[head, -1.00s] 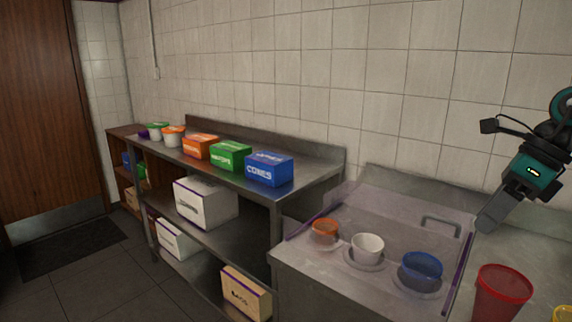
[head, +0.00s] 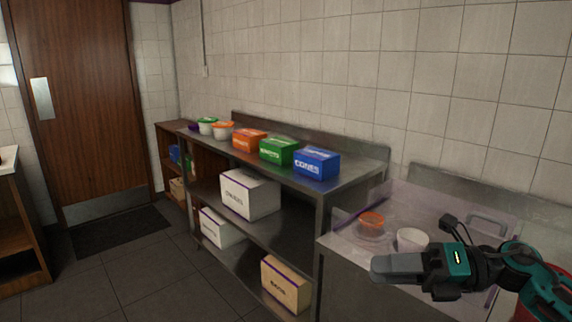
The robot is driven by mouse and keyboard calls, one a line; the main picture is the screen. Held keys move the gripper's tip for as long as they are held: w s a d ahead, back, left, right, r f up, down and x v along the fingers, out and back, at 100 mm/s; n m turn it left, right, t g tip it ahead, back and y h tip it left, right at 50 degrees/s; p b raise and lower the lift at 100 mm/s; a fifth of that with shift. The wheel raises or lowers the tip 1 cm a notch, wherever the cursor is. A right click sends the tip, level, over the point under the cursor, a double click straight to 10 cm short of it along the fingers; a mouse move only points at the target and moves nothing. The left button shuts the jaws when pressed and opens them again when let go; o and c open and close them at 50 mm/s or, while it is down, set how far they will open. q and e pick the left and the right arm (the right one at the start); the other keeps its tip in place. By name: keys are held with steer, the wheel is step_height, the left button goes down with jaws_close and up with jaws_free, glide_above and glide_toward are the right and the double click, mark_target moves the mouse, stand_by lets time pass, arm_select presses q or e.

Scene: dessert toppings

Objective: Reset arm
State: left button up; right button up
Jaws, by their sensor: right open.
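My right gripper (head: 397,266) comes in from the right, in front of the toppings counter. It points left and holds nothing that I can see. Its two fingers overlap from this angle. My right arm hides part of the counter and the bowls there. An orange bowl (head: 371,221) and a white bowl (head: 411,239) sit under a clear cover (head: 443,205) just behind the gripper. My left gripper is out of the view.
A steel shelf unit (head: 352,173) stands left of the counter. It carries orange (head: 250,140), green (head: 280,150) and blue (head: 317,163) boxes, with white boxes below.

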step_height(320, 180, down, 14)
steer(key=s+m+t+h, duration=0.2)
steer(key=m+t+h, duration=0.9)
steer(key=m, duration=1.5)
steer(key=s+f+m+g+h, duration=0.3)
steer(key=s+f+m, duration=0.8)
steer(key=f, duration=0.5)
steer(key=shift+s+f+g, duration=0.2)
steer(key=shift+s+g, duration=0.1)
steer(key=shift+s, duration=0.9)
